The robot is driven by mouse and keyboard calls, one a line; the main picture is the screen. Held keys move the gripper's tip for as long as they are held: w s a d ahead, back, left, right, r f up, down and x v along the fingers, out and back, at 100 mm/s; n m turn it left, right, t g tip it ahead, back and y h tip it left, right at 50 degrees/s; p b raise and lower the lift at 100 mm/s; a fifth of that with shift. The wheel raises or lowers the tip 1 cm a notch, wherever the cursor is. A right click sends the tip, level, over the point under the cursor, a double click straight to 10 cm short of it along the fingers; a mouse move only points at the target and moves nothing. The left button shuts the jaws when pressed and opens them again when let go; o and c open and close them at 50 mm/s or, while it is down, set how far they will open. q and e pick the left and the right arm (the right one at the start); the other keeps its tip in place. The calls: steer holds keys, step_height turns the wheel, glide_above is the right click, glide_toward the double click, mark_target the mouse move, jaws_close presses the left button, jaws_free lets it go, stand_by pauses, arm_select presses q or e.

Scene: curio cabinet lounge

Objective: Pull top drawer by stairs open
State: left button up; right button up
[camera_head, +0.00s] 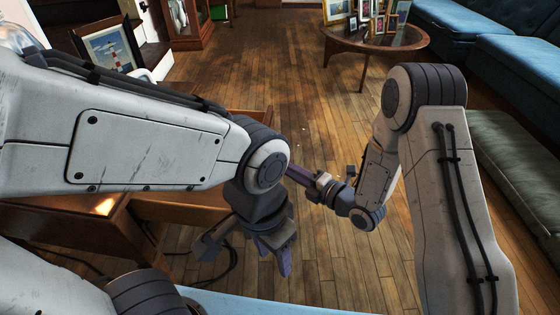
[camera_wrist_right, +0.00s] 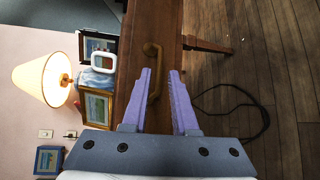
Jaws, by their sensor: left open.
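A wooden table (camera_head: 70,228) stands at the left of the head view, mostly covered by my left arm. In the right wrist view its brown front (camera_wrist_right: 133,55) carries a curved brass handle (camera_wrist_right: 153,60). My right gripper (camera_wrist_right: 160,70) is open. The handle shows beyond and between its two purple fingers, close to the left one; I cannot tell whether they touch. In the head view my right gripper (camera_head: 306,180) points left toward the table. My left gripper (camera_head: 275,258) is open and empty, hanging in front of the table.
A lighthouse picture (camera_head: 108,50) and a lit lamp (camera_wrist_right: 42,78) are at the table. Black cables (camera_wrist_right: 250,115) lie on the floor. A round table (camera_head: 375,40) with frames and blue sofas (camera_head: 455,22) stand at the far right. The middle floor is clear.

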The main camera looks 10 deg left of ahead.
steer(key=p+v, duration=0.1)
steer(key=v, duration=0.4)
steer(key=shift+a, duration=0.1)
stand_by(0.3)
steer(key=s+d+r+m+g+h+p, duration=0.25)
steer(key=s+r+m+g+h, duration=0.2)
steer(key=r+m+h, duration=0.7)
steer(key=s+d+r+m+g+p, duration=0.1)
steer(key=s+r+m+g, duration=0.2)
steer(key=s+m, duration=0.55)
steer(key=s+d+r+m+g+p, duration=0.2)
steer(key=s+m, duration=0.1)
steer(key=s, duration=1)
step_height(320, 180, up, 38)
steer(key=p, duration=3.7)
steer(key=shift+h+p, duration=0.35)
steer(key=shift+w+f, duration=0.1)
